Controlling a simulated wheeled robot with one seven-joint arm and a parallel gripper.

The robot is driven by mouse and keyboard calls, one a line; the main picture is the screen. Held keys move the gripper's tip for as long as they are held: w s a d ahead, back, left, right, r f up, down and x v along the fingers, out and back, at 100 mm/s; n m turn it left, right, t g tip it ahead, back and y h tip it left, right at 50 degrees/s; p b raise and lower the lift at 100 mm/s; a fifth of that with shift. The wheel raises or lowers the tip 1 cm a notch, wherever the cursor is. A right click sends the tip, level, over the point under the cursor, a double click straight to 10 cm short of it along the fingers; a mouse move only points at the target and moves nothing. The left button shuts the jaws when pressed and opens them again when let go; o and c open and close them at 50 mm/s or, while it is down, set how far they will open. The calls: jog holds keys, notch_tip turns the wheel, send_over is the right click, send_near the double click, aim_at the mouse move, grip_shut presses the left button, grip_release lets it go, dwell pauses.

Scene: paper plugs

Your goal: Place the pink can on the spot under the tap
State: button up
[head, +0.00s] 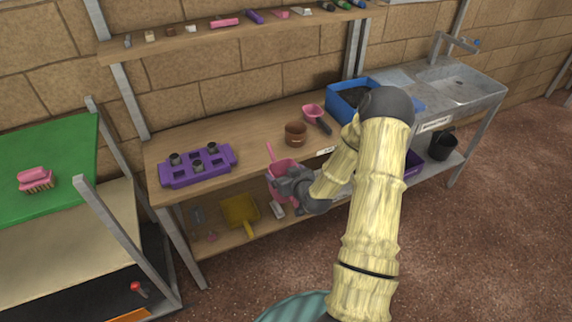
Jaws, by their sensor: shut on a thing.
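The pink can (281,167) is at the front edge of the wooden bench, near the middle of the head view, with a thin pink part sticking up at its left. My gripper (286,184) is shut on it and covers much of its right side. I cannot tell whether the can's base touches anything. The tap (456,40) rises behind the grey sink (480,90) at the far right. The spot under the tap is in the sink's basin, well to the right of my gripper, and no object shows on it.
On the bench stand a purple tray (222,166) with small pots, a brown pot (296,134), a pink scoop (313,112) and a blue bin (346,112) of dark soil. My arm hides part of the bench's right. A green-topped table (60,140) stands left.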

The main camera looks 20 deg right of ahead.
jog(key=s+a+f, duration=0.5)
jog(key=a+f, duration=0.1)
jog(key=f, duration=0.2)
jog(key=s+a+f, duration=0.6)
jog(key=f, duration=0.3)
jog(key=shift+s+f+h, duration=0.2)
jog(key=shift+s+h, duration=0.1)
jog(key=shift+h, duration=0.1)
jog(key=shift+w+d, duration=0.1)
